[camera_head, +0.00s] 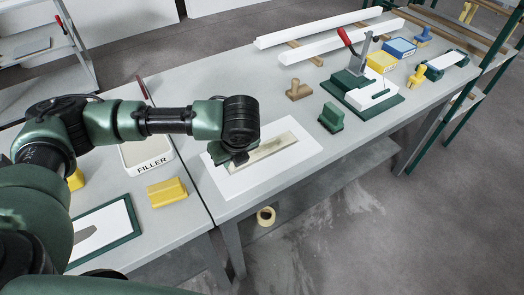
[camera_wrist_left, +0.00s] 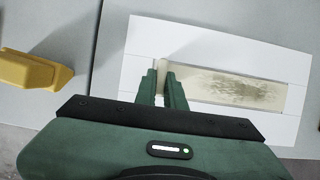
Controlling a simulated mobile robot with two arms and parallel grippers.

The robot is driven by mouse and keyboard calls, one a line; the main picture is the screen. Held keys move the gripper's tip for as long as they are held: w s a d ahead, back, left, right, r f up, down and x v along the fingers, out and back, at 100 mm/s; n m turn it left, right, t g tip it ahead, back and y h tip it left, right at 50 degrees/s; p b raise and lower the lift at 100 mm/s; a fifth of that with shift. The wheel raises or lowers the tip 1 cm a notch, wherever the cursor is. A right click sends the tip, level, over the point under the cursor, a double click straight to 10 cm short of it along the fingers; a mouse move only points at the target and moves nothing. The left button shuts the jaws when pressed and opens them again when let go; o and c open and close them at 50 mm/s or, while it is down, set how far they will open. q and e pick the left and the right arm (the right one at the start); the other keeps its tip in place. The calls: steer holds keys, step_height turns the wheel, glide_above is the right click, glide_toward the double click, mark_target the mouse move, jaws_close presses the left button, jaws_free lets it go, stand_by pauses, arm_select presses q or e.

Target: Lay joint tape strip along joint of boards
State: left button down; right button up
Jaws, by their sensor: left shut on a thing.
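The white boards (camera_head: 300,151) lie flat on the table as a pale panel, also in the left wrist view (camera_wrist_left: 225,45). A beige band with a grey-brown smear (camera_wrist_left: 235,88) runs along the joint between them; it shows in the head view too (camera_head: 272,147). My left gripper (camera_head: 238,160) is low over the left end of this band. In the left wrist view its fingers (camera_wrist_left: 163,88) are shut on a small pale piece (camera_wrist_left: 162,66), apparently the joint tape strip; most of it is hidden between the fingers. My right gripper is out of view.
A yellow block (camera_head: 167,192) and a white FILLER tray (camera_head: 146,153) stand left of the boards. A green-handled tool (camera_head: 331,117) and brown block (camera_head: 298,90) are to the right. A tape roll (camera_head: 266,216) sits below the table.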

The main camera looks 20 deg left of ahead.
arm_select(q)
steer(key=shift+f, duration=0.35)
stand_by(0.4)
steer(key=c, duration=1.1)
jaws_free()
steer(key=v, duration=0.7)
steer(key=shift+s+r, duration=0.15)
steer(key=shift+r, duration=0.2)
steer(key=shift+d+f, duration=0.1)
steer(key=shift+d, duration=0.05)
